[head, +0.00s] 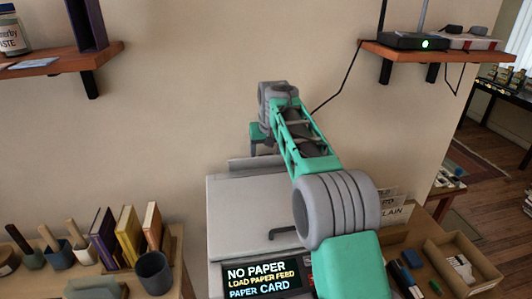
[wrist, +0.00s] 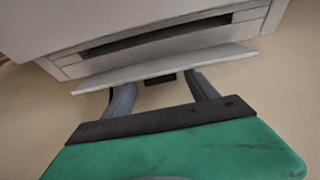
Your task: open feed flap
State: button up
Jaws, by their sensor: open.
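A pale grey printer (head: 235,210) stands below my arm. Its screen (head: 262,279) reads NO PAPER, LOAD PAPER FEED, PAPER CARD. The feed flap (head: 242,165) is a thin pale panel along the printer's back edge, partly hidden by my arm. In the wrist view the flap (wrist: 165,68) stands out from the printer body below a dark slot (wrist: 150,36). My gripper (wrist: 162,84) is open, its two fingers apart at the flap's outer edge, with a small dark tab (wrist: 166,77) between them. I cannot tell whether the fingers touch the flap.
A wall shelf (head: 420,52) with a black router (head: 412,41) is at upper right; another shelf (head: 70,58) is at upper left. Books (head: 128,235) and a dark cup (head: 154,271) stand left of the printer. A wooden tray (head: 465,250) lies to the right.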

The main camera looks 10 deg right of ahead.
jog(key=shift+c, duration=0.4)
jog(key=c, duration=1.3)
jog(key=shift+r+p, duration=0.25)
jog(key=shift+p, duration=0.5)
jog(key=p, duration=0.4)
jog(key=shift+w+r+g, duration=0.25)
jog(key=shift+r+g, duration=0.05)
jog(key=shift+r, duration=0.05)
jog(key=p, duration=0.2)
jog(key=shift+w+f+g+p, duration=0.15)
jog(key=shift+f+g+p, duration=0.05)
jog(key=shift+g+p, duration=0.15)
jog(key=shift+w+f, duration=0.1)
jog(key=shift+f, duration=0.3)
jog(key=o, duration=1.4)
